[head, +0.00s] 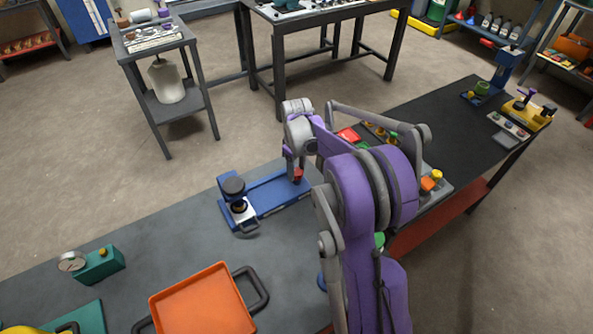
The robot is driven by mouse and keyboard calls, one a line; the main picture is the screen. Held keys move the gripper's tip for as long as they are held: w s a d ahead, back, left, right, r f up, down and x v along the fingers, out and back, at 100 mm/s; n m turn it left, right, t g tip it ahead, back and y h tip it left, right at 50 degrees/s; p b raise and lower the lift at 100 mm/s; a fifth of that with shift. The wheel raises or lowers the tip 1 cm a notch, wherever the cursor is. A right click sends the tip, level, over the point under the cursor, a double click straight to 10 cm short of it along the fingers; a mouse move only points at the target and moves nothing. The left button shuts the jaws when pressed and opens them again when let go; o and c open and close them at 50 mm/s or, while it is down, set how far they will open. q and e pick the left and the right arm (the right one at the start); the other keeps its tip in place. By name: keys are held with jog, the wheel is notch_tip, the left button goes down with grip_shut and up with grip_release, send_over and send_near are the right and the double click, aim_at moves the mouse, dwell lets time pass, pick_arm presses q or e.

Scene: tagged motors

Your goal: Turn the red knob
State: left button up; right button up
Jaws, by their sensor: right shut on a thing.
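The red knob (298,175) sits at the right end of a blue fixture (272,194) on the dark grey bench. My right gripper (294,167) comes down over the knob from above and is shut on it. The gripper partly covers the knob, so its turn angle cannot be told. My left gripper is not in view.
An orange tray (203,303) with dark handles lies in front. A green gauge box (98,265) stands at left. Coloured buttons on a grey panel (437,190) are partly hidden behind my right arm. Bare bench lies left of the fixture.

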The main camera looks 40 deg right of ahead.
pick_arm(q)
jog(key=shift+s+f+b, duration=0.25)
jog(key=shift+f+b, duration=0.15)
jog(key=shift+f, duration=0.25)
pick_arm(e)
jog(key=n, duration=0.6)
jog(key=shift+f, duration=0.1)
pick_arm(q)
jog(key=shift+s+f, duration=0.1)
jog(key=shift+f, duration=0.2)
pick_arm(e)
jog(key=n, duration=0.5)
jog(key=shift+n, duration=0.3)
jog(key=o, duration=1.3)
